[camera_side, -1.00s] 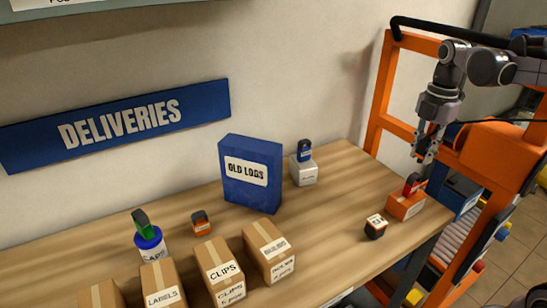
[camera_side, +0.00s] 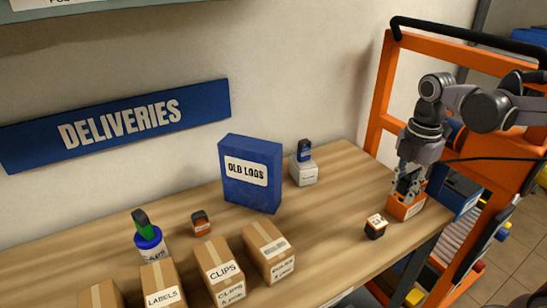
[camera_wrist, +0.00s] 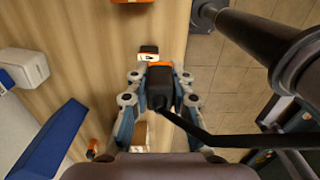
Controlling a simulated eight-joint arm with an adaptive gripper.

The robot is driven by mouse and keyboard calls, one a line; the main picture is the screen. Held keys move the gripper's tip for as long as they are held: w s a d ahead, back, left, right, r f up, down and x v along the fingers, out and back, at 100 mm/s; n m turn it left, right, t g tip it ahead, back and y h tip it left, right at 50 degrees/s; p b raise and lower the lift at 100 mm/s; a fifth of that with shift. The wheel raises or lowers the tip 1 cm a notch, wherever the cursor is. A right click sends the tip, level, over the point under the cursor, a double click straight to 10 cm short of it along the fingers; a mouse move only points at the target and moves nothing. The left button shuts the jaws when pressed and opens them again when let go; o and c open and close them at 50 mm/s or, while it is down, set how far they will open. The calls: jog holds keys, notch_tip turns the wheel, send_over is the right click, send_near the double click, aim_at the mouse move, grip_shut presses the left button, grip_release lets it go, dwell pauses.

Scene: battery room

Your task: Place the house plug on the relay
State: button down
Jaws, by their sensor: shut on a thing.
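My gripper (camera_side: 406,190) is down at the orange box (camera_side: 407,210) near the table's right end, shut on a small plug. The plug is hidden in the side view, but earlier it showed there as red with a dark top. The wrist view shows the plug's black top (camera_wrist: 161,97) between my fingers, with the orange box (camera_wrist: 160,75) just beyond it. I cannot tell whether the plug still touches the box. A small dark cube with a white label (camera_side: 376,226) stands apart nearby. No readable mark shows which part is the house plug or the relay.
A blue plug (camera_side: 304,150) sits on a white box (camera_side: 304,173) by a tall blue box (camera_side: 250,190). A green plug (camera_side: 141,220) sits on a jar (camera_side: 150,245). A small orange block (camera_side: 201,224) and several cartons stand left. The table's middle right is clear.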

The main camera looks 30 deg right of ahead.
jog(key=w+a+f, duration=0.2)
jog(key=a, duration=0.1)
jog(key=shift+a+f, duration=0.15)
jog(key=shift+f, duration=2.05)
jog(key=shift+f, duration=0.1)
jog(key=c, duration=1.2)
grip_release()
notch_tip(320, 180, up, 12)
jog(key=f, duration=0.1)
jog(key=m+t, duration=0.7)
jog(key=m, duration=1.1)
send_near(378, 220)
jog(key=shift+w+a+r, duration=0.1)
jog(key=shift+w+r, duration=0.65)
jog(key=shift+w, duration=0.1)
